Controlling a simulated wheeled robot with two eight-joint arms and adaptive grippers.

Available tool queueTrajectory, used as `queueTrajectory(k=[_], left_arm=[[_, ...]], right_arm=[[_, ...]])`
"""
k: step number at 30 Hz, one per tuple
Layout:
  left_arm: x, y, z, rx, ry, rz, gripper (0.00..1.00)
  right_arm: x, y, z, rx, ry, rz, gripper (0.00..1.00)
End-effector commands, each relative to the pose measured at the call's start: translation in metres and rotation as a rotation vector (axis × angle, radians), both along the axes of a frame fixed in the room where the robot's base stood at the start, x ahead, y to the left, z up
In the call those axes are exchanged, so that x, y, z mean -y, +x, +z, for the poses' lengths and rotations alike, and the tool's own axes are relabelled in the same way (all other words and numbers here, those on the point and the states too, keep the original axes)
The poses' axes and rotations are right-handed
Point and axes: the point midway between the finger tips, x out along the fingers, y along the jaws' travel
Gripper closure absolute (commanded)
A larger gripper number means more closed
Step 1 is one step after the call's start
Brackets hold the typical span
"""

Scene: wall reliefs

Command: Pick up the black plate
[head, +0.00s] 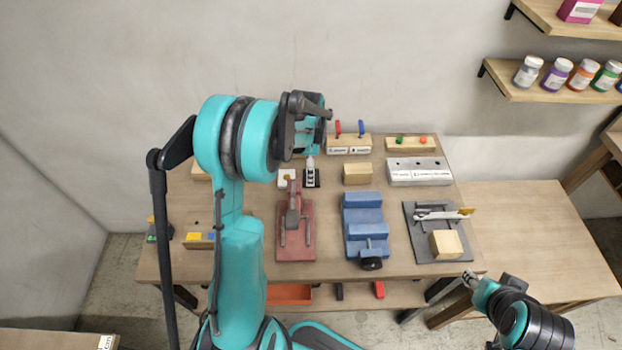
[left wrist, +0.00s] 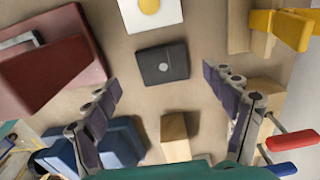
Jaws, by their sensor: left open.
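The black plate (left wrist: 163,62) lies flat on the workbench in the left wrist view, a small dark square with a round mark near its middle. In the head view the black plate (head: 314,182) is partly covered by a pale upright shape that I cannot make out clearly. My left gripper (left wrist: 162,84) is open, its fingers spread wide to either side, with nothing between them; it is above the bench, apart from the plate. In the head view my left gripper (head: 311,150) hangs near the plate. My right gripper (head: 470,279) is low at the bench's front right; its jaws are too small to judge.
A white plate with a yellow disc (left wrist: 151,9) lies beside the black plate. A red press-like tool (head: 297,235), a blue vise (head: 364,218) and a wooden block (head: 357,174) stand close by. A grey board (head: 420,247) with a clamp lies at right. The side table (head: 535,235) is bare.

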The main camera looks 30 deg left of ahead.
Motion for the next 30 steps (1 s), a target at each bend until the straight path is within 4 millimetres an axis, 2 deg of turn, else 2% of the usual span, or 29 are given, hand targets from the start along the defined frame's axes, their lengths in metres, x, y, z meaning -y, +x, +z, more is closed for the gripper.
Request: queueTrajectory(k=[1,6,14,20,30], left_arm=[[0.001,0.003,-0.011,0.000,0.000,-0.001,0.16],[0.001,0.005,-0.036,0.000,0.000,0.000,0.16],[0.001,0.005,-0.038,0.000,0.000,0.000,0.16],[0.001,0.005,-0.038,0.000,0.000,0.000,0.68],[0.001,0.005,-0.037,0.000,0.000,0.000,0.69]], right_arm=[[0.000,0.000,-0.006,0.000,0.000,0.000,0.60],[0.000,0.000,-0.014,0.000,0.000,0.000,0.60],[0.000,0.000,-0.013,0.000,0.000,0.000,0.60],[0.000,0.000,-0.013,0.000,0.000,0.000,0.60],[0.000,0.000,-0.013,0.000,0.000,0.000,0.60]])
